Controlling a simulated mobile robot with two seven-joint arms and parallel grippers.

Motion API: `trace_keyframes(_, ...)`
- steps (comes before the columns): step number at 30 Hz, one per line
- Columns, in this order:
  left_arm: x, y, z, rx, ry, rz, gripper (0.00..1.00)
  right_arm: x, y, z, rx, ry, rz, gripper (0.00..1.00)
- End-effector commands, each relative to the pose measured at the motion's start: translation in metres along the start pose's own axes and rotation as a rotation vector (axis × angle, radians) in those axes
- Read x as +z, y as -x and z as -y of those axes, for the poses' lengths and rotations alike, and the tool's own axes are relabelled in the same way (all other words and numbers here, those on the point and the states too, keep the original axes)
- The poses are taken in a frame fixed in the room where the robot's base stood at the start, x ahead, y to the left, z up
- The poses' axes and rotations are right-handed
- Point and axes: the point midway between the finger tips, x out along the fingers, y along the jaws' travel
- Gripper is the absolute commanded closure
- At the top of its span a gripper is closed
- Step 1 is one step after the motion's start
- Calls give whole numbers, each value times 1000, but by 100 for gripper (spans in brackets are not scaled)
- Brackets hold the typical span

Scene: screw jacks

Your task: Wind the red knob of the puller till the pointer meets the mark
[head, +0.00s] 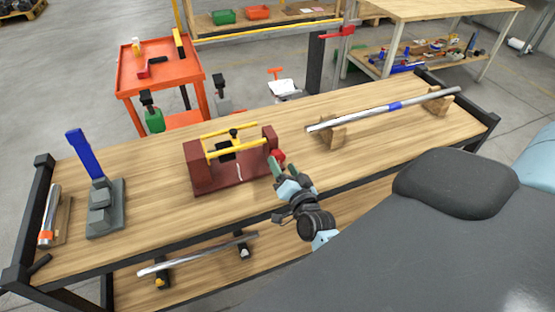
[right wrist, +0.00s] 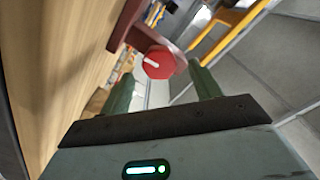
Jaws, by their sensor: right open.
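The puller (head: 228,160) is a dark red frame with two end blocks and yellow rods, standing on the middle of the wooden bench. A black carriage (head: 227,150) sits between its ends. A thin white line shows on its base; I cannot tell the pointer from the mark at this size. The red knob (head: 278,155) is on its right end and also shows in the right wrist view (right wrist: 159,62), with a white stripe on its face. My right gripper (head: 284,171) is open, its green fingers on either side of the knob's line, knob just beyond the tips. My left gripper is not in view.
On the wooden bench (head: 150,220), a grey block tool with a blue lever (head: 86,154) stands at the left. A metal bar (head: 385,108) rests on wooden supports at the right. An orange cart (head: 158,73) stands behind. Bare bench lies around the puller.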

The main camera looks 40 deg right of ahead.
Motion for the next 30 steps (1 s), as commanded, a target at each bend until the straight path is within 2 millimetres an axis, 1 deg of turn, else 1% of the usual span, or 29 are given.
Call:
trace_keyframes(1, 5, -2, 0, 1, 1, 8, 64, 2, -7, -3, 3, 1, 1, 37)
trace_keyframes(3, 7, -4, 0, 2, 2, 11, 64, 2, -16, -3, 2, 2, 1, 37)
trace_keyframes(9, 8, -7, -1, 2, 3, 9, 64, 2, -33, -2, 2, 2, 2, 37)
trace_keyframes(13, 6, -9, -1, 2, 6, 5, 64, 1, -37, -1, 1, 2, 1, 37)
trace_keyframes(20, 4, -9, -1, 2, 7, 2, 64, 0, -38, 0, 0, 2, 0, 37)
trace_keyframes(23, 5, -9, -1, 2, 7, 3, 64, 0, -37, 0, 0, 2, 0, 47)
trace_keyframes(30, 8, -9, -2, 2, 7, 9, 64, 0, -37, 0, 0, 1, 1, 79)
